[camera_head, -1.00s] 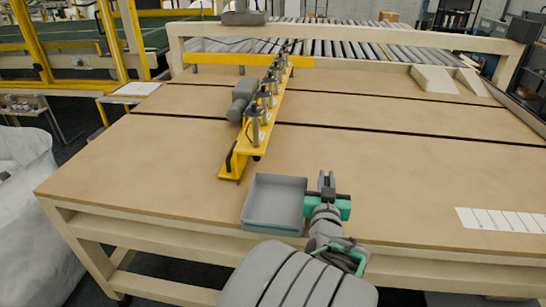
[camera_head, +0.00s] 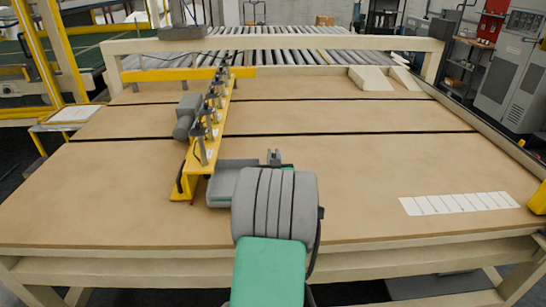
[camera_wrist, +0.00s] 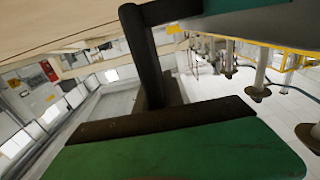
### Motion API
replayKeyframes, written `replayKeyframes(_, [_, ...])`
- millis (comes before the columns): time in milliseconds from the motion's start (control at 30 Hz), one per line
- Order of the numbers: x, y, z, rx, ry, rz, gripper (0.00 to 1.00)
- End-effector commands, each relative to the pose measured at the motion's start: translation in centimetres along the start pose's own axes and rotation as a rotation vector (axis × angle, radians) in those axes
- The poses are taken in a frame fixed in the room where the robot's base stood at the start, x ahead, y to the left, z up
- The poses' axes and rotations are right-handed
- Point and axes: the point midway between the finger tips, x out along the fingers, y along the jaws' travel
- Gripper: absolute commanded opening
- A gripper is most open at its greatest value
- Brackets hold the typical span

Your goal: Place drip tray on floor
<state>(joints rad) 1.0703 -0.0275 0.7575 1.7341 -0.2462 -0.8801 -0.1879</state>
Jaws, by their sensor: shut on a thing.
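In the wrist view, the dark fingers and green body of my gripper (camera_wrist: 155,95) fill the middle and bottom. The floor beside the table is mostly hidden in the head view.
A yellow bar (camera_head: 208,150) with several upright clamps stands on the table close to the tray. A white marked strip (camera_head: 458,203) lies at right. Rollers (camera_head: 300,56) run behind the table, and grey cabinets (camera_head: 520,75) stand at far right. The table's right half is mostly clear.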

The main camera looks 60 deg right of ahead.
Motion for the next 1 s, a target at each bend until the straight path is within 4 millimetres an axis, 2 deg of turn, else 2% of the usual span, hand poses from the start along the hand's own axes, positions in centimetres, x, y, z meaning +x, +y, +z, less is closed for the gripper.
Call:
replayKeyframes(67, [1.7, -0.1, -0.1, 0.0, 0.0, -0.002, 0.0])
replayKeyframes(100, [1.5, -0.1, 0.9, 0.002, -0.004, 0.0, 0.0])
replayKeyframes(167, [1.4, 0.0, 1.3, 0.001, -0.002, 0.0, 0.0])
replayKeyframes(533, [1.4, 0.0, 1.9, 0.001, 0.001, 0.0, 0.0])
replayKeyframes(567, [1.3, 0.0, 1.9, 0.0, -0.001, 0.0, 0.14])
replayKeyframes(800, [1.3, 0.0, 1.8, 0.0, -0.002, 0.0, 0.34])
replayKeyframes(1000, [1.3, 0.0, 1.8, 0.0, -0.002, 0.0, 0.34])
